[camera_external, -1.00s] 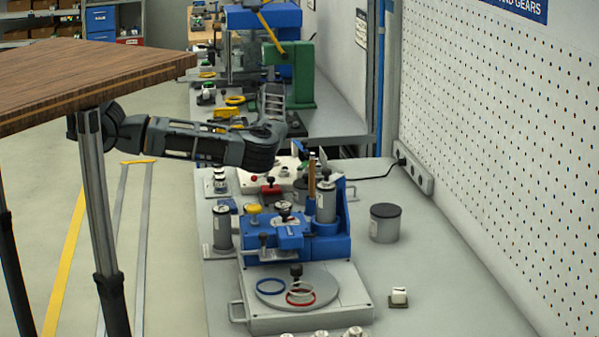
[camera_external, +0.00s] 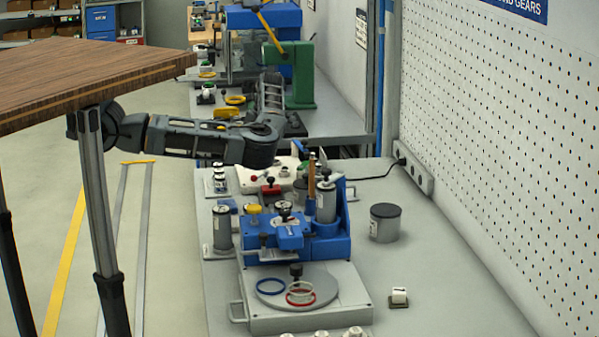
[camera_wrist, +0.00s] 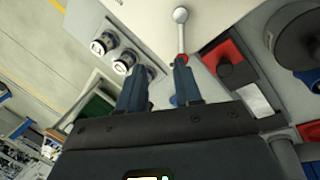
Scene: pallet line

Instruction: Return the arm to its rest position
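My arm (camera_external: 190,137) reaches in from the left in the external view, from beside the wooden top. Its bent joint hangs above the back of the bench, and a link rises behind it. In the external view I cannot make out my gripper clearly. In the wrist view my gripper (camera_wrist: 159,68) shows two blue-grey fingers spread apart, with no held object between them. A metal lever with a ball knob (camera_wrist: 180,15) stands beyond the right finger, its red collar close to that fingertip. I cannot tell whether they touch.
A blue fixture (camera_external: 285,235) and a round plate with rings (camera_external: 268,290) occupy the bench. A grey canister (camera_external: 384,225) stands to their right. A wooden top (camera_external: 90,75) is near the arm at left.

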